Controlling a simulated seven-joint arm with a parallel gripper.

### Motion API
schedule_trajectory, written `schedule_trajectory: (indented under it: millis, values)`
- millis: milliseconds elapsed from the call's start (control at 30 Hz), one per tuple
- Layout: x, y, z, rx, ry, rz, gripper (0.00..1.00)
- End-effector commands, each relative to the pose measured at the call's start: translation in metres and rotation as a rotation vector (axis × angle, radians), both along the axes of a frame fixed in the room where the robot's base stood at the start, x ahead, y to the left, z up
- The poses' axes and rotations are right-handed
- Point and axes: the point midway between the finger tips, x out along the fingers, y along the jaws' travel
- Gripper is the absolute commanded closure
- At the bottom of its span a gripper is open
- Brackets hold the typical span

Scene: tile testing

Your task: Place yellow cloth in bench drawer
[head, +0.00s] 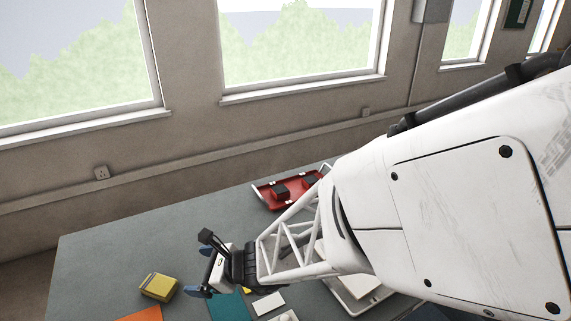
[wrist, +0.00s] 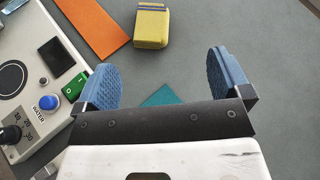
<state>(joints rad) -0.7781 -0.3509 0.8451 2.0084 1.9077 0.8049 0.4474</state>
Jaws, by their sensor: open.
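The yellow cloth (head: 158,286) looks like a thick folded block with a dark stripe and lies on the grey bench top (head: 110,255). In the wrist view the yellow cloth (wrist: 151,26) lies beyond the fingertips, between their lines and nearer the left finger. My gripper (head: 203,264) is open and empty, to the right of the cloth and apart from it. In the wrist view my gripper (wrist: 165,68) shows two blue ridged pads spread wide. No bench drawer is in view.
An orange tile (wrist: 95,27) lies beside the cloth. A teal tile (head: 228,306) lies below my gripper. A device with a blue button (wrist: 48,102) stands at the left in the wrist view. A red tray (head: 262,198) with dark blocks sits at the back. The bench's left part is clear.

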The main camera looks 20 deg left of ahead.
Motion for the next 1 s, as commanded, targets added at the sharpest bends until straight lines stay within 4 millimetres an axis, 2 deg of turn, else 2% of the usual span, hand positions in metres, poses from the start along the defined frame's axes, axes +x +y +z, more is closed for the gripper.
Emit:
schedule_trajectory:
  millis: [33,133,333,800,1000]
  values:
    - [-0.006,0.011,-0.011,0.005,0.039,-0.019,0.04]
    - [-0.012,0.028,-0.026,0.017,0.107,-0.066,0.04]
    - [-0.020,0.045,-0.047,0.027,0.187,-0.126,0.04]
    - [-0.021,0.049,-0.050,0.029,0.204,-0.138,0.04]
    - [-0.021,0.061,-0.055,0.030,0.202,-0.137,0.04]
